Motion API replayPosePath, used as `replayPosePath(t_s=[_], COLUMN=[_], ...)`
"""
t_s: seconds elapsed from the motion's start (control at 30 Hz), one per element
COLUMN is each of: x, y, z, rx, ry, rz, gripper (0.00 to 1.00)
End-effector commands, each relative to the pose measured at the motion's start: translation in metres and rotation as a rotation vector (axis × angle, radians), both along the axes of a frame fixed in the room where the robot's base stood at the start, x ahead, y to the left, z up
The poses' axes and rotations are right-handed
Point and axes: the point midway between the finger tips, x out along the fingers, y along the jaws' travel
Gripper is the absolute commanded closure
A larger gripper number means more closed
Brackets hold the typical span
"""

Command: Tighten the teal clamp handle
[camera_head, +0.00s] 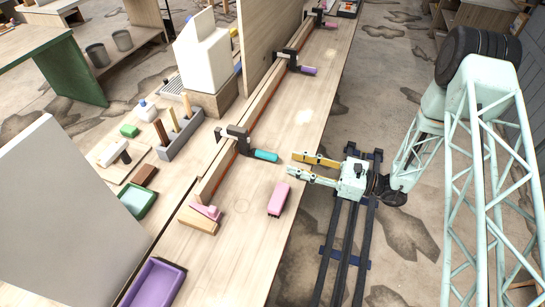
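A pink block (279,198) lies on the bench near my gripper. A pink piece on wood (207,212) lies at the strip's near end. A purple tray (140,285) is at the front.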

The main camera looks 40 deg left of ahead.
Motion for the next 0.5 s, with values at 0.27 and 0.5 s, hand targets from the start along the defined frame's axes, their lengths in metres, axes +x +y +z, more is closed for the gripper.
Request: replayPosePath(t_s=[0.27,0.5], x=[-0.008,-0.014], y=[0.029,0.052], z=[0.0,0.0], rx=[0.0,0.0], ry=[0.0,-0.001], rz=[0.001,0.001], gripper=[0.7,0.7])
